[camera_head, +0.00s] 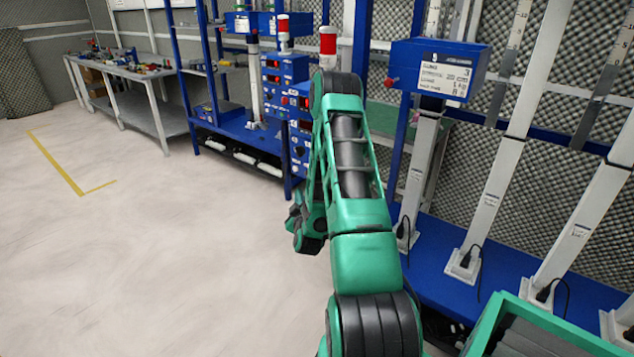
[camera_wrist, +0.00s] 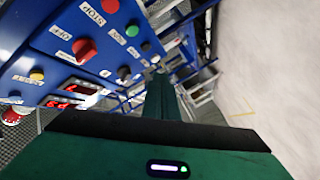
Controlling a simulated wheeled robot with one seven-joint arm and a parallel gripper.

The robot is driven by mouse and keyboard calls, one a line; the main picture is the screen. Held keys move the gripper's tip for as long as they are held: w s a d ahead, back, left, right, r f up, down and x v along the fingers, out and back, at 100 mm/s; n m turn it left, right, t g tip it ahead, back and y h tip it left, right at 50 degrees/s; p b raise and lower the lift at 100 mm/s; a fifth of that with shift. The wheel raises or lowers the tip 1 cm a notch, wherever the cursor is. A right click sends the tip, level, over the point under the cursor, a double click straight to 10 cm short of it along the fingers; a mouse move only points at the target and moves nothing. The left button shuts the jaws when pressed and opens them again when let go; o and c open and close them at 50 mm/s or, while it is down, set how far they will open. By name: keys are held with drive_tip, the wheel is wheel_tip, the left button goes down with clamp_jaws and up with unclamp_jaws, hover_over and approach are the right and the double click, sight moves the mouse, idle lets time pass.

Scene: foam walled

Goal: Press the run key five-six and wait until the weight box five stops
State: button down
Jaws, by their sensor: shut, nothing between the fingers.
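My gripper (camera_head: 305,225) is green and dark and hangs at the end of my green arm. In the wrist view its fingers (camera_wrist: 160,98) are together, with nothing between them. I cannot tell which is run key five-six. Blue boxes on upright columns show in the head view, one with a label (camera_head: 447,77); box five cannot be identified.
A blue control stack (camera_head: 272,82) with red-and-white lamps stands behind my arm. A blue bench (camera_head: 430,257) with white columns and cables runs along the right. A cluttered grey table (camera_head: 128,75) stands at the back left. The pale floor (camera_head: 150,250) at left is clear.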

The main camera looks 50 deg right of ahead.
drive_tip(key=d, duration=0.8)
drive_tip(key=shift+w+d, duration=0.25)
drive_tip(key=shift+w, duration=0.15)
drive_tip(key=shift+d, duration=0.1)
idle(1.7)
drive_tip(key=shift+s+d, duration=0.1)
drive_tip(key=shift+d, duration=0.25)
